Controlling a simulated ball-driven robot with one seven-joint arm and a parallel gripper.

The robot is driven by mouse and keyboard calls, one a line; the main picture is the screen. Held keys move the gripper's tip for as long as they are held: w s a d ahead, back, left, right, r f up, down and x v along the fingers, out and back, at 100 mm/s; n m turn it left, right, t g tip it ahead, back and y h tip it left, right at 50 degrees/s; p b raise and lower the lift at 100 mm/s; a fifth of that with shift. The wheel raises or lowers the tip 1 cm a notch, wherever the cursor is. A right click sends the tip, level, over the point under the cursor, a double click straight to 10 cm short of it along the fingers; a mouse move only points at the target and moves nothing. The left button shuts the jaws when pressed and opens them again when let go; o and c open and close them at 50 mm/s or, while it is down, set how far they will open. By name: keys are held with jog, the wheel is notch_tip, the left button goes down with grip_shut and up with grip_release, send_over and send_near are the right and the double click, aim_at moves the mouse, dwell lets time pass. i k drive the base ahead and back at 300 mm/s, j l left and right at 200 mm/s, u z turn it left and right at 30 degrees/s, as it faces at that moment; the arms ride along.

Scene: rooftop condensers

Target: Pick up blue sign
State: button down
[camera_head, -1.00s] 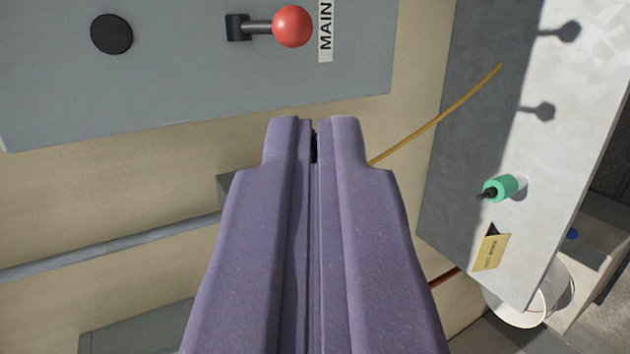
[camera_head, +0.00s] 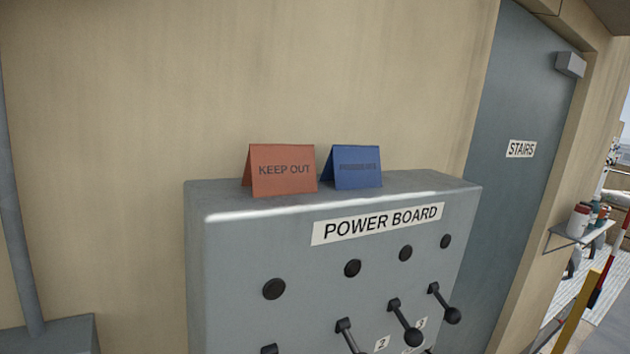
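The blue sign (camera_head: 357,168) is a small folded tent card with dark lettering too faint to read. It stands upright on top of the grey power board cabinet (camera_head: 225,255), towards the middle of its top. An orange-red tent sign (camera_head: 283,170) reading KEEP OUT stands just to its left, very near it. My gripper is out of view in the current frame, so its distance from the sign cannot be seen.
The cabinet front has a POWER BOARD label (camera_head: 378,222), round black knobs and black levers (camera_head: 405,323) that stick out. A beige wall (camera_head: 110,120) is behind. A grey STAIRS door (camera_head: 510,120) and a small shelf (camera_head: 580,236) are to the right.

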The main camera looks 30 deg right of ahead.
aim_at(350, 167)
jog(key=i+l, duration=0.25)
jog(key=i, duration=0.2)
jog(key=i+l+z, duration=0.1)
jog(key=i, duration=0.35)
jog(key=i+l, duration=0.1)
jog(key=i, duration=0.45)
